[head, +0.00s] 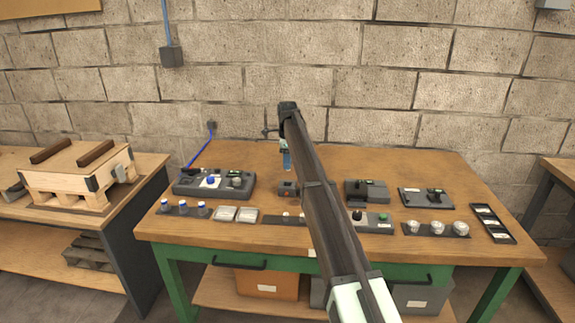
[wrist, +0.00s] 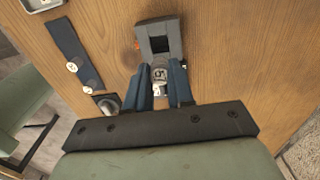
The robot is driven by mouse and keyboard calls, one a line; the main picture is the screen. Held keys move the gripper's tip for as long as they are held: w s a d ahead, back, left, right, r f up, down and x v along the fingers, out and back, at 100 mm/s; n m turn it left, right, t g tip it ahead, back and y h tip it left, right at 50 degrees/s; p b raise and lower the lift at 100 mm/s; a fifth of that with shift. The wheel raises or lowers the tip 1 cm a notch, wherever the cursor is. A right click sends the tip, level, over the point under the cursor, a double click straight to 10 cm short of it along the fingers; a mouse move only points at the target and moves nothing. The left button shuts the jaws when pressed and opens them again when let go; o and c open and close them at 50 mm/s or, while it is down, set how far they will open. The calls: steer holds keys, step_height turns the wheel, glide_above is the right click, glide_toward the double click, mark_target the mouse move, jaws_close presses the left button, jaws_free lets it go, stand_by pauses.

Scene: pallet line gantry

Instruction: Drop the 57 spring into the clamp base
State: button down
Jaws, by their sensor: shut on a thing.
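My gripper (wrist: 164,72) is shut on the 57 spring (wrist: 160,77), a small pale round piece with a dark number mark, held between the two blue fingers. The clamp base (wrist: 158,42), a dark grey block with a square opening, lies just beyond the fingertips in the wrist view. In the head view my gripper (head: 287,158) points down above the clamp base (head: 288,190), with a visible gap. The spring cannot be made out in the head view. My arm covers part of the bench in front.
On the wooden bench (head: 400,165) a dark strip (wrist: 75,52) with small pale pieces lies left of the clamp base in the wrist view. A grey fixture (head: 367,191) stands to its right in the head view, and a control panel (head: 215,183) to its left.

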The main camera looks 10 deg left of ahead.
steer(key=shift+f, duration=3.05)
steer(key=shift+f, duration=0.75)
steer(key=c, duration=0.9)
jaws_free()
steer(key=shift+o, duration=0.4)
steer(key=o, duration=0.4)
steer(key=shift+r, duration=0.1)
steer(key=shift+r, duration=3.45)
